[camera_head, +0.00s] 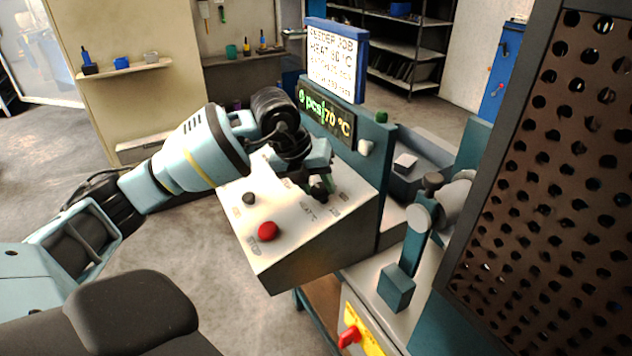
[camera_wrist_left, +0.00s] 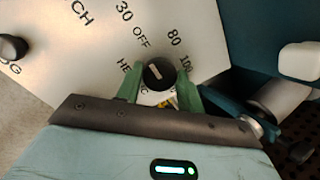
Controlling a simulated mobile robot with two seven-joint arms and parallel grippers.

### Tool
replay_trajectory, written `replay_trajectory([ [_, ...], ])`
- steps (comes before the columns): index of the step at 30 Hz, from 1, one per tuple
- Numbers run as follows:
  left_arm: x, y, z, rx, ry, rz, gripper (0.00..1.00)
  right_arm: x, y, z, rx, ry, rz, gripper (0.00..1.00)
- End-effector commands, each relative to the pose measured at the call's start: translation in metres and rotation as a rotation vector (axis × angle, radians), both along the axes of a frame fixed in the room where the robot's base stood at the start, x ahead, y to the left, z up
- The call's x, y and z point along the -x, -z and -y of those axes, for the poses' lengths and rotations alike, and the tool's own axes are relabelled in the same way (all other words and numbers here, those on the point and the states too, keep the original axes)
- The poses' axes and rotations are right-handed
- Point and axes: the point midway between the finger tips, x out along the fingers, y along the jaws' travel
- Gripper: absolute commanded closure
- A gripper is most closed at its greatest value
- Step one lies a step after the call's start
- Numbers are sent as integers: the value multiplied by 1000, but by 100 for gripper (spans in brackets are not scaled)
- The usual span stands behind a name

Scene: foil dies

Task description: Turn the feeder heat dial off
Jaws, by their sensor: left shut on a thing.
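The heat dial (camera_wrist_left: 159,74) is a round black knob with a short pale pointer mark, on the sloped white control panel (camera_head: 285,235). Labels 30, OFF, 80 and 100 are printed around it, with HEAT partly hidden. I cannot tell for certain which label the pointer faces. My left gripper (camera_wrist_left: 160,88) has its green fingers on both sides of the dial, shut on it. In the head view the left gripper (camera_head: 321,186) reaches over the panel and mostly covers the dial. A display (camera_head: 325,115) reads 0 pcs and 70 °C. My right gripper is out of view.
A red stop button (camera_head: 268,231) and a black knob (camera_head: 249,198) sit on the panel near the left arm. A job sign (camera_head: 333,60) stands above the display. A perforated dark panel (camera_head: 550,180) and a lever (camera_head: 416,225) are to the right.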

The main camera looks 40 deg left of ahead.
Motion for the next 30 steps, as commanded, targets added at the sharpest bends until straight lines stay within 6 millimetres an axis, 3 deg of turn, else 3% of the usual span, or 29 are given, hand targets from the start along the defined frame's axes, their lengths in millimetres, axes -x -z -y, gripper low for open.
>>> replay_trajectory([
  [9,-1,-1,-1,2,-5,2,85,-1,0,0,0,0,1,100],
  [10,-1,-1,-1,2,-5,2,61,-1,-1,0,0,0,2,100],
  [15,0,-1,0,2,-4,2,41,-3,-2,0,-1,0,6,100],
  [24,0,-2,-1,0,-3,1,41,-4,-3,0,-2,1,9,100],
  [30,9,-23,-4,0,-4,5,41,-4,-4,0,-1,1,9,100],
])
